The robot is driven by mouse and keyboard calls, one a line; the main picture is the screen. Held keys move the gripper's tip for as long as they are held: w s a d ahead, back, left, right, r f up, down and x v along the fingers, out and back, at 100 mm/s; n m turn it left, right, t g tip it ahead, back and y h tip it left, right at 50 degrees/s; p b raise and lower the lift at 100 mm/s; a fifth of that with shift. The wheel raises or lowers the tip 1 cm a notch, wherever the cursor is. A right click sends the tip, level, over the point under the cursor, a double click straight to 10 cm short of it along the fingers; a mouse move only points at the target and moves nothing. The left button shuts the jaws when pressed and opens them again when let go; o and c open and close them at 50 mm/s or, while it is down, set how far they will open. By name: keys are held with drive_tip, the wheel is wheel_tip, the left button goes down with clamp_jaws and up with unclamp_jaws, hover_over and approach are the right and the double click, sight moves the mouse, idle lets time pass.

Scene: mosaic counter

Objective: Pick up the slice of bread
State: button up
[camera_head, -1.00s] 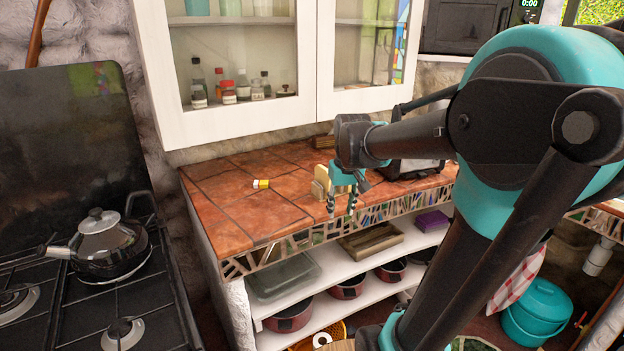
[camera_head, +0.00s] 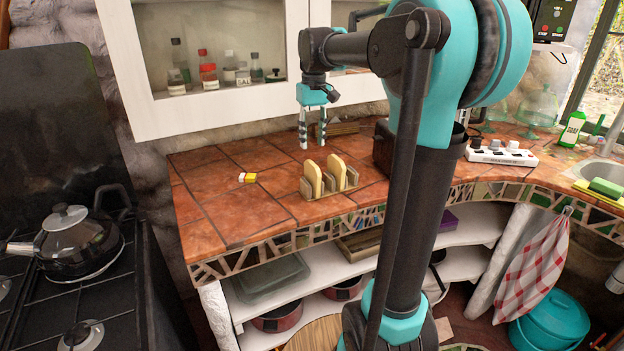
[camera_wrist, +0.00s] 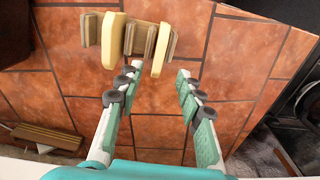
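Two pale yellow slices of bread stand upright in a wooden rack on the tiled counter. In the head view the left slice (camera_head: 313,178) and the right slice (camera_head: 337,170) sit between the slats of the rack (camera_head: 328,191). My gripper (camera_head: 313,143) is open and empty, above the counter and beyond the rack in this view. In the wrist view the slices (camera_wrist: 113,40) and (camera_wrist: 162,50) show at the top with the rack (camera_wrist: 92,30). The open fingers (camera_wrist: 158,70) point towards them. The right slice's near end appears between the fingertips in the picture, with no contact clear.
The wall cabinet (camera_head: 215,112) hangs above. A stove with a kettle (camera_head: 78,240) is at left. The counter's left part is clear.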

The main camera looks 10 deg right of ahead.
sight(313, 163)
wheel_tip(313, 163, down, 10)
drive_tip(key=shift+s+r, duration=0.1)
drive_tip(key=shift+r, duration=0.05)
idle(0.4)
drive_tip(key=c, duration=0.8)
